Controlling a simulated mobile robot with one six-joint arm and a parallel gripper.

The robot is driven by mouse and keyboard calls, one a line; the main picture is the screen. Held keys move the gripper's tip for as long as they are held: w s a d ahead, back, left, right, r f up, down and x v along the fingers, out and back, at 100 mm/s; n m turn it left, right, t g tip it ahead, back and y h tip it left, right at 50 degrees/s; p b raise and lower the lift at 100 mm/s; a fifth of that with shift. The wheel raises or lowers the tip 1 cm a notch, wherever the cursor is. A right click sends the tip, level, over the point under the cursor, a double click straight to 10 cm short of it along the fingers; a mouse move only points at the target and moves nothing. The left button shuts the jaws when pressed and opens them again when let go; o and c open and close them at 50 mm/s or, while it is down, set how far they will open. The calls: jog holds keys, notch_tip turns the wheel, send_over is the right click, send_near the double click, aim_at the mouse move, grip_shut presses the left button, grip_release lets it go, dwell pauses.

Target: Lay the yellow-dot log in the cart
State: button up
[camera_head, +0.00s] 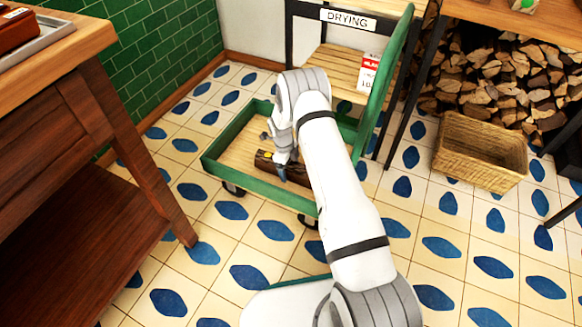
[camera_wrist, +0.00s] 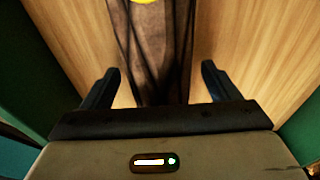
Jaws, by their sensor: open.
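The yellow-dot log (camera_head: 264,162) is dark brown and lies on the wooden floor of the green-walled cart (camera_head: 216,172). In the wrist view the log (camera_wrist: 152,60) runs away from me, with the yellow dot at the top edge. My gripper (camera_head: 283,172) is low in the cart at the log. In the wrist view its two fingers (camera_wrist: 158,88) stand apart on either side of the log, with a gap on each side. My arm hides the right part of the log and cart.
A shelf marked DRYING (camera_head: 347,20) stands behind the cart, with a red and white carton (camera_head: 368,72) on it. A wicker basket (camera_head: 480,150) and stacked firewood (camera_head: 500,85) are at the right. A wooden table (camera_head: 75,60) stands at the left. Tiled floor is clear between.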

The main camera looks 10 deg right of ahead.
notch_tip(320, 180, up, 26)
jog(key=s+n+p, duration=0.3)
jog(key=n+p, duration=0.2)
jog(key=s+r+n+t, duration=0.1)
jog(key=s+r+n, duration=0.8)
jog(key=r, duration=0.4)
jog(key=s+r+n, duration=0.2)
jog(key=s+n, duration=0.1)
jog(key=s, duration=0.4)
jog(key=s+d+r+n+y, duration=0.1)
jog(key=s+n, duration=0.3)
jog(key=s, duration=0.4)
jog(key=s+d+r+n+t, duration=0.1)
jog(key=s+r+n, duration=0.3)
jog(key=s, duration=0.4)
jog(key=shift+d, duration=0.2)
